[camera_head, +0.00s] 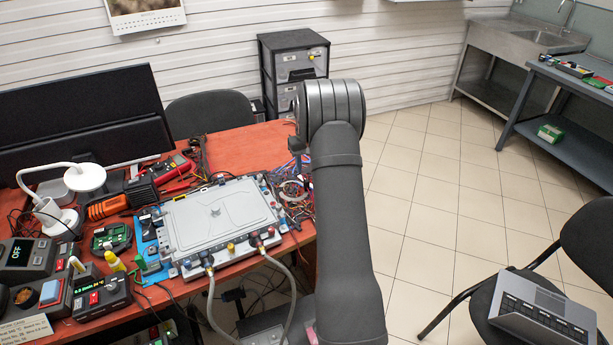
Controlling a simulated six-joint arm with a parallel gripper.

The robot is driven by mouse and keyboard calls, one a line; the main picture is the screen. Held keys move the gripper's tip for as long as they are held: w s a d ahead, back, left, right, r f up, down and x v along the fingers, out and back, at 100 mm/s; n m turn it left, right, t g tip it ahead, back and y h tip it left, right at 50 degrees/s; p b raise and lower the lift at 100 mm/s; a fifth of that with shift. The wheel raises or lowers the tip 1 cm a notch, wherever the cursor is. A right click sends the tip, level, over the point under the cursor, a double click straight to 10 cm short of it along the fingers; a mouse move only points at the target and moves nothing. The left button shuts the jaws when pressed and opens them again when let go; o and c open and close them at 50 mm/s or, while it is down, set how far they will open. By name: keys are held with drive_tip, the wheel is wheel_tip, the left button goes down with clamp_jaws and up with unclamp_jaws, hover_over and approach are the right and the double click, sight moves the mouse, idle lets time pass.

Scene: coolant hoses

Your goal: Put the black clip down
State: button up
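No black clip can be made out for certain in the head view. A silver-grey flat housing (188,232) lies on the orange-red workbench. Two grey hoses meet its front edge: the left hose (211,305) at a dark fitting, the right hose (291,290) at another dark fitting (256,241). Whether either fitting includes a clip is too small to tell. My dark grey arm rises right of the bench and hides part of its right side. My gripper's fingers do not show, so what it holds cannot be seen.
A monitor (80,115), a white lamp (85,177), meters (100,297) and tools crowd the bench's left. Coloured wires (296,193) lie at its right. The orange-red bench top (245,148) is bare at the back. A chair with a laptop (543,308) stands at right.

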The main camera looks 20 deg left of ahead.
drive_tip(key=shift+r, duration=1.55)
drive_tip(key=shift+f, duration=0.1)
wheel_tip(320, 180, down, 12)
drive_tip(key=shift+f, duration=0.1)
drive_tip(key=shift+r, duration=2.05)
drive_tip(key=shift+f, duration=0.1)
